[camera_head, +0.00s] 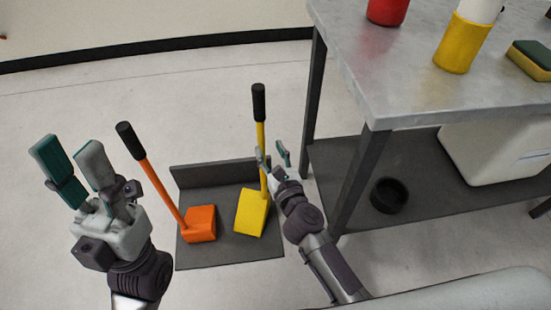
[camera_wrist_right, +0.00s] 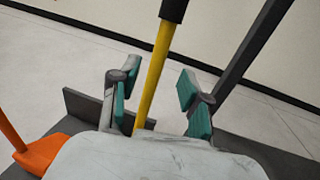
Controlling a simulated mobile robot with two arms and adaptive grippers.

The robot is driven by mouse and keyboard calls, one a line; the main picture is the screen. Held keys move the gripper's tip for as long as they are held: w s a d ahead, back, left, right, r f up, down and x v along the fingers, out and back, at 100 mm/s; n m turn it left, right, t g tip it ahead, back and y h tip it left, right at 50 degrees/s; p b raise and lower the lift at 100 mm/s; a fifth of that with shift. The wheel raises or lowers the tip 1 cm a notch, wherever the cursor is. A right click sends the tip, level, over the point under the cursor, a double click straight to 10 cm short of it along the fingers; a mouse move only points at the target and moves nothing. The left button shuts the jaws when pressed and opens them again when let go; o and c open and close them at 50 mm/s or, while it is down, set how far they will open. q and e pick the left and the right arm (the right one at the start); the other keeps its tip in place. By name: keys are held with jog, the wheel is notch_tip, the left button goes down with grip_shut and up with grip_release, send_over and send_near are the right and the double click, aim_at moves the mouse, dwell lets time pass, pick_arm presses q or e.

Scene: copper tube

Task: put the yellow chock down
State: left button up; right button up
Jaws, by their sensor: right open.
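The yellow chock (camera_head: 252,212) rests on a dark grey stand (camera_head: 235,251) on the floor, its yellow pole with a black grip rising upright. My right gripper (camera_head: 272,160) is open at the pole, below the black grip. In the right wrist view the yellow pole (camera_wrist_right: 153,80) passes between the spread fingers of the right gripper (camera_wrist_right: 158,95), with gaps on both sides; its block is hidden there. My left gripper (camera_head: 72,165) is raised at the left, its fingers apart and nothing between them.
An orange chock (camera_head: 200,224) stands on the same stand to the left, its pole leaning left. A metal table (camera_head: 400,70) with a lower shelf (camera_head: 425,205) stands close on the right. A black round bowl (camera_head: 389,195) and a white container sit on that shelf. Open floor lies behind.

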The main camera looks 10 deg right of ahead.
jog(key=s, duration=0.2)
jog(key=s+d, duration=0.1)
jog(key=s, duration=0.1)
